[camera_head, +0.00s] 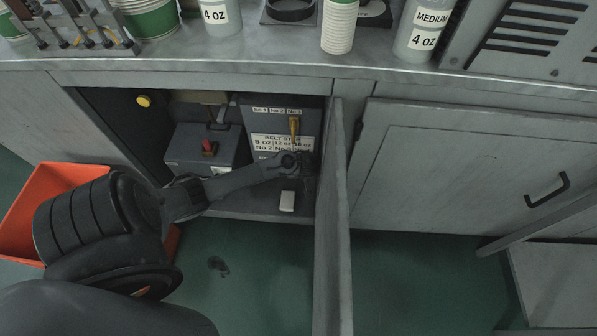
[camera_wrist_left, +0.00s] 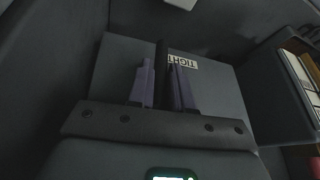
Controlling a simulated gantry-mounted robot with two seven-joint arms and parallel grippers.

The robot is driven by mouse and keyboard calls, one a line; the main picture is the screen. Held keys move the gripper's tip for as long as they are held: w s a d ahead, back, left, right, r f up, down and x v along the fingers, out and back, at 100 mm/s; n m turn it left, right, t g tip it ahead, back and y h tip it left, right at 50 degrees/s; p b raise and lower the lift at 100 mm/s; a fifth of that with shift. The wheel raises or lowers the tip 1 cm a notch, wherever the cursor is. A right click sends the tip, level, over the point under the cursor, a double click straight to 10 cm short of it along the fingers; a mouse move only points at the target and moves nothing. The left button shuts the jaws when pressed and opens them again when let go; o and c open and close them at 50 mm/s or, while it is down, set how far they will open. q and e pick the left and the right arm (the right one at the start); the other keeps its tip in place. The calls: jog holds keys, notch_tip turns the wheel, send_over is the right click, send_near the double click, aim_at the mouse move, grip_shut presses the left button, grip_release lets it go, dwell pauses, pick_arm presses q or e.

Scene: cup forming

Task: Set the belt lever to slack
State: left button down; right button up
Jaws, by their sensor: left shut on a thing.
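The belt lever (camera_wrist_left: 162,52) is a dark upright bar in the left wrist view. My left gripper (camera_wrist_left: 162,75) is shut on it, one finger on each side. A white TIGHT label (camera_wrist_left: 184,61) lies on the grey surface just behind the lever, partly covered. No SLACK marking shows. In the head view my left arm reaches into the open cabinet, its far end in front of the grey box with the BELT STEP chart (camera_head: 270,139). The fingers and the lever cannot be made out there. My right gripper is out of view.
A yellow-handled lever (camera_head: 294,128) stands on the chart box. A box with a red knob (camera_head: 208,147) is to its left. The open cabinet door (camera_head: 334,220) stands close on the right. An orange bin (camera_head: 40,200) is at left. Cups and bottles line the counter (camera_head: 275,61).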

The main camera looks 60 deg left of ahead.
pick_arm(q)
jog(key=c, duration=1.1)
grip_release()
jog(key=shift+s, duration=0.1)
jog(key=shift+f, duration=0.1)
